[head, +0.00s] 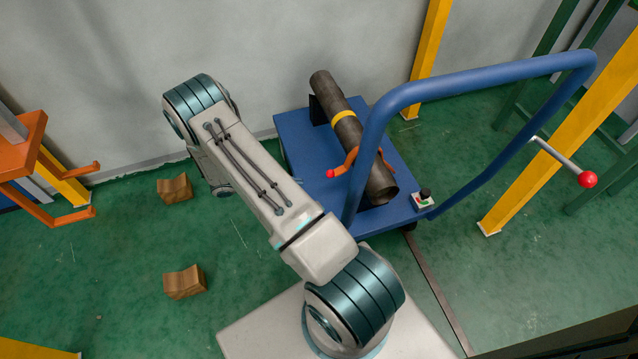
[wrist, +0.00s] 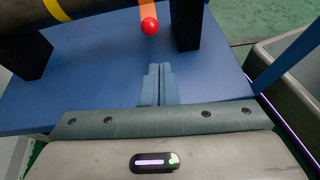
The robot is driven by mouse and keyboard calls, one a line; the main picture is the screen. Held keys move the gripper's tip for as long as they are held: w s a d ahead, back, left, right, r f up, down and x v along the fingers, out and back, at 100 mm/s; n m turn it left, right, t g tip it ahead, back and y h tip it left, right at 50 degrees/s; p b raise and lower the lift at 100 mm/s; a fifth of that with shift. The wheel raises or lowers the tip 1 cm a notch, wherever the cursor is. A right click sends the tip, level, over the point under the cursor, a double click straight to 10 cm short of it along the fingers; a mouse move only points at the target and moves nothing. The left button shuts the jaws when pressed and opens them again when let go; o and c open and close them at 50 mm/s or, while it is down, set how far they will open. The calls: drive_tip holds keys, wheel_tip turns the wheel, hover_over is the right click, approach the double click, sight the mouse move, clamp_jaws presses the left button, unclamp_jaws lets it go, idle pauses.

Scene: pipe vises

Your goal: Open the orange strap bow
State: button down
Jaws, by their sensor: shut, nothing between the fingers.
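The orange strap bow (head: 350,159) arcs across the dark pipe (head: 377,180) near its lower end, lying over it. Its red ball knob (head: 331,173) sticks out on the left side of the pipe. In the wrist view the orange strap (wrist: 147,8) comes down at the top edge, with the red ball (wrist: 149,26) at its end. My gripper (wrist: 159,72) is shut and empty, its fingertips just short of the red ball and apart from it in the picture.
The pipe rests on black supports (wrist: 187,25) on a blue cart (head: 293,137); a yellow band (head: 342,117) circles it. The cart's blue handle (head: 480,75) arches on the right. A small switch box (head: 422,200) sits at the cart's corner. Wooden blocks (head: 184,282) lie on the green floor.

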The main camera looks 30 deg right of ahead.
drive_tip(key=shift+n+h, duration=0.4)
drive_tip(key=shift+n, duration=0.1)
drive_tip(key=d+f+b, duration=0.1)
drive_tip(key=d+f, duration=0.1)
drive_tip(key=d, duration=0.1)
drive_tip(key=s+d+f+b, duration=0.1)
drive_tip(key=d+f, duration=0.2)
drive_tip(key=s+d+f+b, duration=0.1)
drive_tip(key=d+f+b, duration=0.1)
drive_tip(key=d, duration=0.1)
drive_tip(key=shift+d+f, duration=0.4)
wheel_tip(320, 180, up, 2)
drive_tip(key=shift+w+a+r, duration=0.1)
drive_tip(key=shift+a+r, duration=0.05)
drive_tip(key=shift+r, duration=0.1)
drive_tip(key=shift+r+b, duration=0.35)
drive_tip(key=shift+r, duration=0.5)
drive_tip(key=shift+r, duration=0.1)
